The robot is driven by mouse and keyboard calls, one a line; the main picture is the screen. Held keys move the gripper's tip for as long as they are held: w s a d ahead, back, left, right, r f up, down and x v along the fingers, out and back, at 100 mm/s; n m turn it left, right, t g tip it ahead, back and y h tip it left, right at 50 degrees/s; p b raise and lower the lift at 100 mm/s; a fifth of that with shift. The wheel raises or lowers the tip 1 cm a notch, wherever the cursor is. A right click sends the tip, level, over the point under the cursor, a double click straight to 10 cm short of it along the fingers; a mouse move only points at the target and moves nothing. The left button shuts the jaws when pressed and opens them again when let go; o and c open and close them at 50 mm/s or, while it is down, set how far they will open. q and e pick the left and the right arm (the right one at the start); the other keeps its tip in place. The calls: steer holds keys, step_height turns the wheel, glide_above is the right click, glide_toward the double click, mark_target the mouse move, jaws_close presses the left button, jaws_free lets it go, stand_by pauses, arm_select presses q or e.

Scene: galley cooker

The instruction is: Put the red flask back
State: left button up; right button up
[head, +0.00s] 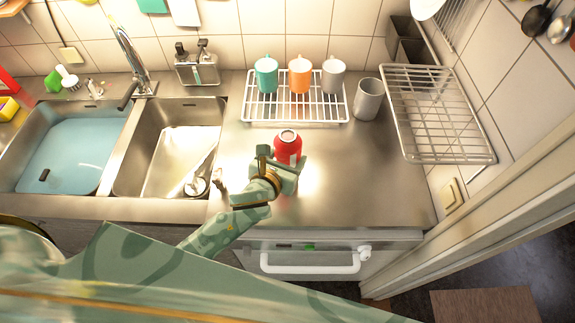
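The red flask (288,146) is upright on or just above the steel counter, right of the sinks and in front of the white wire rack. Its top is pale. My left gripper (281,163) is at the near side of the flask, with its fingers around or right against the flask's lower part. The gripper hides the flask's base, so I cannot tell whether the fingers are closed on it or whether it touches the counter. My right gripper is not in view.
A wall rack (437,112) is at right. The counter (370,185) is clear on the right.

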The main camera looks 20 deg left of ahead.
arm_select(q)
steer(key=shift+w+f+b, duration=0.2)
steer(key=shift+f+b, duration=0.4)
steer(key=shift+f, duration=1.1)
steer(key=shift+f, duration=0.15)
steer(key=o, duration=1.2)
steer(key=shift+c, duration=0.2)
steer(key=shift+s+r, duration=0.2)
steer(key=shift+s, duration=0.05)
steer(key=p+v, duration=0.1)
steer(key=v, duration=1)
steer(key=shift+s+p, duration=0.25)
steer(key=shift+p, duration=0.05)
steer(key=shift+a+r, duration=0.1)
